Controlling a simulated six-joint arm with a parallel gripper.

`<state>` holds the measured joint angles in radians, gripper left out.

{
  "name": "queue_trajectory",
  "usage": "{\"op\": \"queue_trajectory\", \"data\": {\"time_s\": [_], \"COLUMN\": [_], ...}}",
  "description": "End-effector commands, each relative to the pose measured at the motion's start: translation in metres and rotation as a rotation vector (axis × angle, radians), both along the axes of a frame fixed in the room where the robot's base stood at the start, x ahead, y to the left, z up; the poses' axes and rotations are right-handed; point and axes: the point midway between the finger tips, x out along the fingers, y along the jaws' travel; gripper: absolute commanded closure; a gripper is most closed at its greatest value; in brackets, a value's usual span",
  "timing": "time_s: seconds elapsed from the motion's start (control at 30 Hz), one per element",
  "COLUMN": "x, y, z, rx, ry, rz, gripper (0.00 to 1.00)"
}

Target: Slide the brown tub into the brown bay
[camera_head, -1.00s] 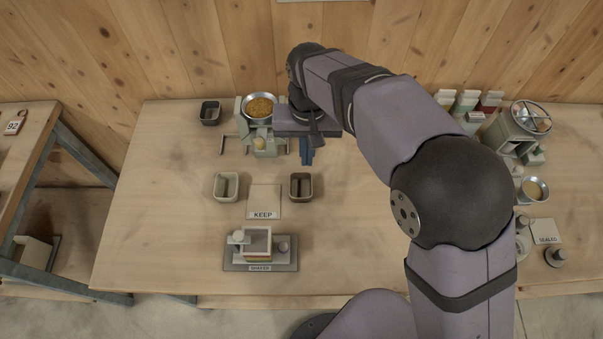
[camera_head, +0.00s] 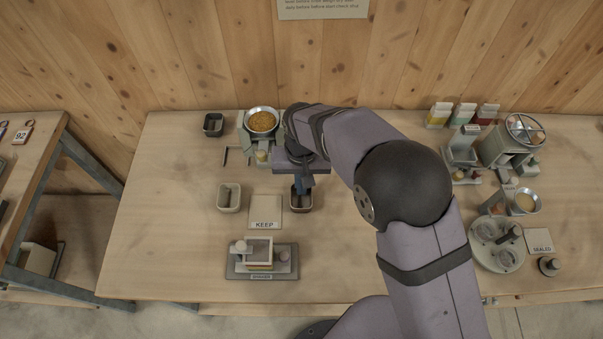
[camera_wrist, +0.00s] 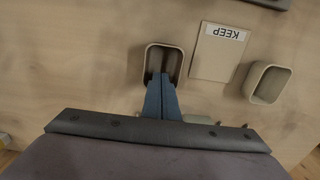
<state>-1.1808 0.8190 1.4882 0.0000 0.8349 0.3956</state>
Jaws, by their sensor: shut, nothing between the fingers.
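A dark brown, open-topped tub (camera_head: 302,206) stands on the table right of the KEEP plate, partly hidden by my gripper (camera_head: 303,188). In the wrist view the same tub (camera_wrist: 178,66) lies right at my fingertips. My gripper (camera_wrist: 161,80) is shut and empty, its blue fingertips over or just inside the tub's opening; contact with its wall I cannot tell. A brown bay is not clearly identifiable. A low dark bracket (camera_head: 226,157) shows near the scale at the back, its colour unclear.
The KEEP plate (camera_head: 265,212) and a beige tub (camera_head: 229,199) stand left of the brown tub. A shaker unit (camera_head: 262,262) is in front. A dark tub (camera_head: 213,125) and a grain pan (camera_head: 262,122) are behind. Bare table lies to the front left.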

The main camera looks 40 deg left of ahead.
Motion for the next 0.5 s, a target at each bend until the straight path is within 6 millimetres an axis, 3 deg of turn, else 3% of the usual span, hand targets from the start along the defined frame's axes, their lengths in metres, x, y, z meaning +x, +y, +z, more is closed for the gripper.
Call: {"op": "queue_trajectory", "data": {"time_s": [0.2,0.5], "x": [0.000,0.000], "y": [0.000,0.000], "z": [-0.012,-0.013], "rx": [0.000,0.001], "ry": [0.000,-0.001], "rz": [0.000,0.000], "gripper": [1.00,1.00]}}
